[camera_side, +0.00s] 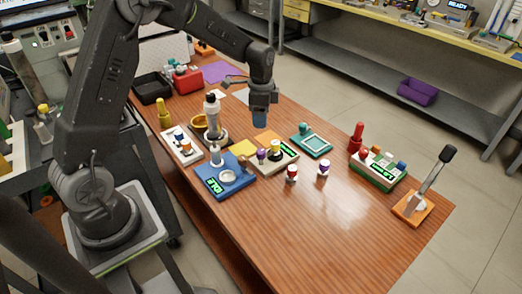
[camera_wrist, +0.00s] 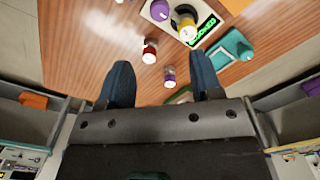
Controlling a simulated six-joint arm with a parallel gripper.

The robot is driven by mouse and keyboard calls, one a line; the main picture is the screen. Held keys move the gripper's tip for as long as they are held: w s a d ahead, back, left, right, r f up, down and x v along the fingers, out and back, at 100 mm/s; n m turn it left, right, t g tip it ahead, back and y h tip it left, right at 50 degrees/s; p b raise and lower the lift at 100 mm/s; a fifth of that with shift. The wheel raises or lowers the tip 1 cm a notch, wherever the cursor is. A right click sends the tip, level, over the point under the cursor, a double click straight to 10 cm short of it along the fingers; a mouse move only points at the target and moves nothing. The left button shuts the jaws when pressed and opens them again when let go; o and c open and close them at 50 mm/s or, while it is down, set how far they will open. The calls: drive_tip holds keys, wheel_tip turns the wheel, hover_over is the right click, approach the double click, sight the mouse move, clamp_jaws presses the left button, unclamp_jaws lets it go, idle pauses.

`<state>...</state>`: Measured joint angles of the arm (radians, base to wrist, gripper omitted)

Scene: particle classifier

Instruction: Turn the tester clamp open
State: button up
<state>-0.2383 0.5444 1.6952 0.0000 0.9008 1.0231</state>
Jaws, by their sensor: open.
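A beige device (camera_side: 291,158) with a green lit display stands mid-table in the side view. It carries a purple knob (camera_side: 262,155) and a yellow-topped part (camera_side: 275,147). In the wrist view the knob (camera_wrist: 160,10) and yellow-topped part (camera_wrist: 186,22) show near the top edge. I cannot tell for sure which part is the tester clamp. My gripper (camera_side: 260,120) hangs above the table behind the beige device. In the wrist view my gripper (camera_wrist: 163,82) is open, its dark blue fingers wide apart with nothing held. The fingers are apart from the devices.
A red-topped vial (camera_side: 291,172) and a purple-topped vial (camera_side: 324,168) stand at the front. A blue device (camera_side: 228,182) is left, a teal device (camera_side: 318,143) right. A green button box (camera_side: 378,172) and an orange-based lever (camera_side: 412,209) are farther right. The front table is clear.

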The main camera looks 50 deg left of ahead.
sight(261, 151)
wheel_tip(261, 151, down, 14)
drive_tip(key=shift+r, duration=0.1)
idle(0.4)
drive_tip(key=shift+c, duration=0.2)
drive_tip(key=c, duration=0.9)
